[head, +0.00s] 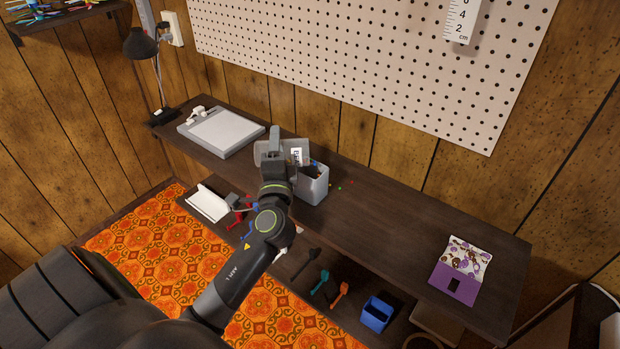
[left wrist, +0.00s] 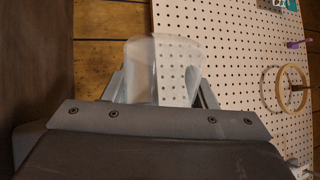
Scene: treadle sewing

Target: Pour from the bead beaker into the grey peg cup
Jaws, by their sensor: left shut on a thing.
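My left gripper (head: 272,150) is shut on the bead beaker (head: 297,156), a see-through vessel with a white label whose lettering runs sideways. The beaker is tilted and held above the bench, at the rim of the grey peg cup (head: 313,188). The beaker also shows between the fingers in the left wrist view (left wrist: 150,62), clear, with no beads visible there. The cup stands upright on the bench; small orange and blue things show at its mouth. The gripper hides part of the beaker. A few small green and red beads (head: 340,188) lie on the bench right of the cup.
The dark bench (head: 400,215) is clear right of the cup up to a purple patterned packet (head: 461,270). A grey tray (head: 221,132) lies at the left. A blue bin (head: 377,314) and small coloured tools sit on the lower shelf. A pegboard (head: 380,60) is behind.

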